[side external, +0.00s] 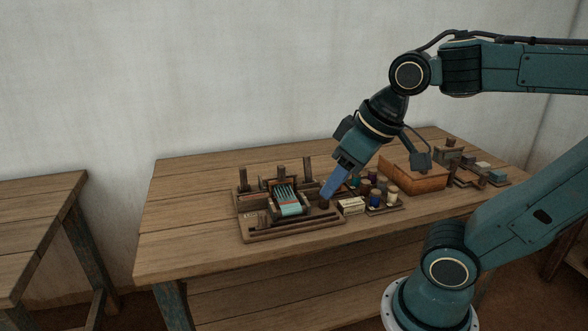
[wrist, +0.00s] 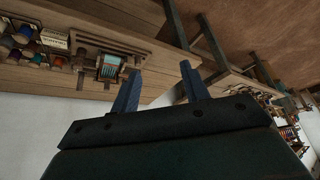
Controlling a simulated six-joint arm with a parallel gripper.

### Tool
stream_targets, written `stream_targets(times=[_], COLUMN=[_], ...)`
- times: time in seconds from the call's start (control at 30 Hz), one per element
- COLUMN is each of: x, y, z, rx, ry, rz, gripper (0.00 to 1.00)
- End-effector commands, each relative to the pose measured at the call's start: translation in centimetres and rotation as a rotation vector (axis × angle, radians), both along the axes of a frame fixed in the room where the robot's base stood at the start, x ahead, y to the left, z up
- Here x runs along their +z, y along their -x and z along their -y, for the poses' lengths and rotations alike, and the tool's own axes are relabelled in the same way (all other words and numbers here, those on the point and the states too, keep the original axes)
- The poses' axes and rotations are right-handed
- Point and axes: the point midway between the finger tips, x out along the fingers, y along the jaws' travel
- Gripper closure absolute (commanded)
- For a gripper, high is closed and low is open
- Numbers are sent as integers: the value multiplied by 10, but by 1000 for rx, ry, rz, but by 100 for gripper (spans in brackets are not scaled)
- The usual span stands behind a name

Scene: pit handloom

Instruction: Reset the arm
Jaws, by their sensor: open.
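My gripper (side external: 330,186) is in the side external view, reaching down from the wrist over the table, just right of the small loom. In the wrist view the two blue fingers of my gripper (wrist: 160,84) stand well apart with nothing between them. The small loom (side external: 262,222), a wooden frame with upright pegs and teal and red threads, sits on the table. It also shows in the wrist view (wrist: 108,66), left of the fingers. The fingertips look close to the loom's right side in the side view; I cannot tell the exact gap.
Several thread spools (side external: 374,198) and a pale labelled block (side external: 351,206) stand right of the loom. An orange-brown wooden box (side external: 418,180) and small blocks (side external: 484,170) sit farther right. The left part of the wooden table (side external: 180,220) is clear. Another table (side external: 35,205) stands left.

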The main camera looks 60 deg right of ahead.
Motion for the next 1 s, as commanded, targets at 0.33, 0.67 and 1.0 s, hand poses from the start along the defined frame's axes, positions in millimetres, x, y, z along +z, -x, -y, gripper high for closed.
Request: stream_targets(times=[0.33,0.67,1.0], x=[-4,-4,-4], y=[20,19,19], z=[-4,-4,-4], rx=[50,49,48], ry=[17,16,16], rz=[33,33,33], gripper=[55,55,55])
